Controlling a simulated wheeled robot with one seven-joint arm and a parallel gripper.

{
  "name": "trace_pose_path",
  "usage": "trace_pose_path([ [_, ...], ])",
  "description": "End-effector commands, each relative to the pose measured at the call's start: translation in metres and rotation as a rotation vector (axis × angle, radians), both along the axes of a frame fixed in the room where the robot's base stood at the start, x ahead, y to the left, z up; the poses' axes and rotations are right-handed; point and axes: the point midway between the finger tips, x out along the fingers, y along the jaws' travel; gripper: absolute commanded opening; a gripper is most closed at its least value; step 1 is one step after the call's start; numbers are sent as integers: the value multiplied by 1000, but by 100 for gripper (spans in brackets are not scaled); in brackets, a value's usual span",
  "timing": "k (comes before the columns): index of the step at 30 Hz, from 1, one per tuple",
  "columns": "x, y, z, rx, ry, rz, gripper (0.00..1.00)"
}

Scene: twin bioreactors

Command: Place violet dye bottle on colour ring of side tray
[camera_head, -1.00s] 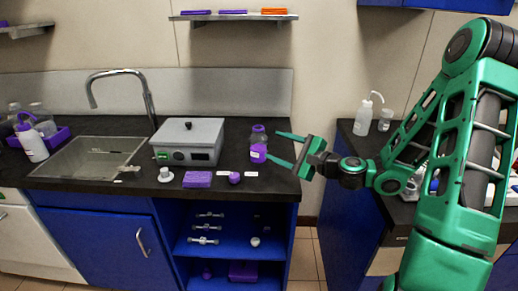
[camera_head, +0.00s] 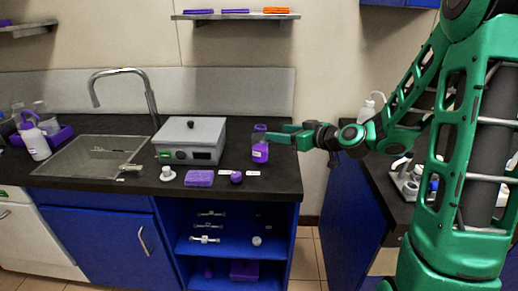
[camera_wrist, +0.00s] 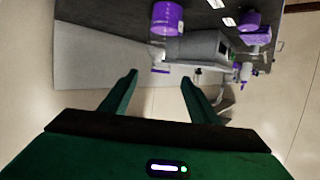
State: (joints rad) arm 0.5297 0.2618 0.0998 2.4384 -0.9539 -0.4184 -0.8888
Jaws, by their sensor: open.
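The violet dye bottle (camera_head: 260,152), with a clear upper part, stands upright on the black counter right of the grey box. My gripper (camera_head: 268,133) is open and empty, with its green fingers at the height of the bottle's upper part in the head view. One finger overlaps the bottle there; I cannot tell whether they touch. In the wrist view, a violet bottle (camera_wrist: 167,17) shows beyond the open gripper (camera_wrist: 158,76), not between the fingertips. A grey tray (camera_head: 404,184) with small items sits on the right counter, partly hidden by my arm. No colour ring can be made out.
The grey box (camera_head: 190,140) stands left of the bottle. A violet block (camera_head: 199,178) and a small violet round item (camera_head: 236,177) lie in front. A sink (camera_head: 88,160) is at left. A floor gap separates the counters. A wash bottle (camera_head: 368,108) stands on the right counter.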

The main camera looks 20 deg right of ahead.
Motion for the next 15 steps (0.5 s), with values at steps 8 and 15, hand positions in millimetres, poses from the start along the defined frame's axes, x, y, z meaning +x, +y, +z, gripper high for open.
trace_pose_path([
  [8, 28, 15, -10, -19, -9, 10, 56],
  [15, 47, 24, -16, -17, -8, 7, 56],
])
